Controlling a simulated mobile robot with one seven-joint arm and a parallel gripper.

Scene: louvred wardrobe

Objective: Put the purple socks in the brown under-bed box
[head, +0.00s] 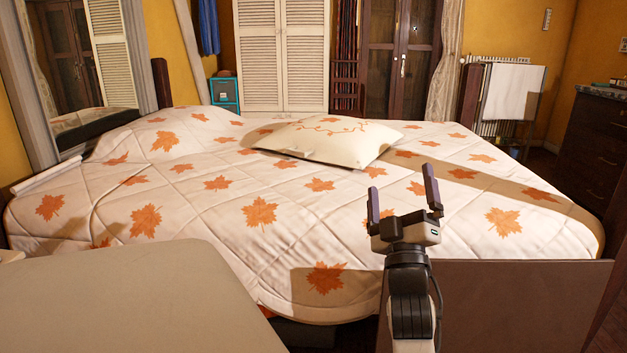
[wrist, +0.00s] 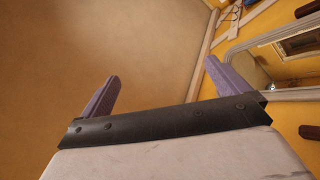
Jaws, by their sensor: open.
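My gripper (head: 403,190) is raised in front of the foot of the bed in the head view, with its two fingers apart and nothing between them. In the wrist view my gripper (wrist: 160,88) is also open and empty, facing the wall and ceiling. I cannot make out any purple socks in either view. I cannot make out a brown under-bed box; the space under the bed is mostly hidden by the bed cover and footboard.
A bed (head: 260,212) with a leaf-patterned cover fills the middle, with a pillow (head: 325,139) on it. A brown footboard (head: 520,305) stands at the front right. A louvred wardrobe (head: 282,55), a teal box (head: 225,91) and a dark dresser (head: 588,145) stand around it.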

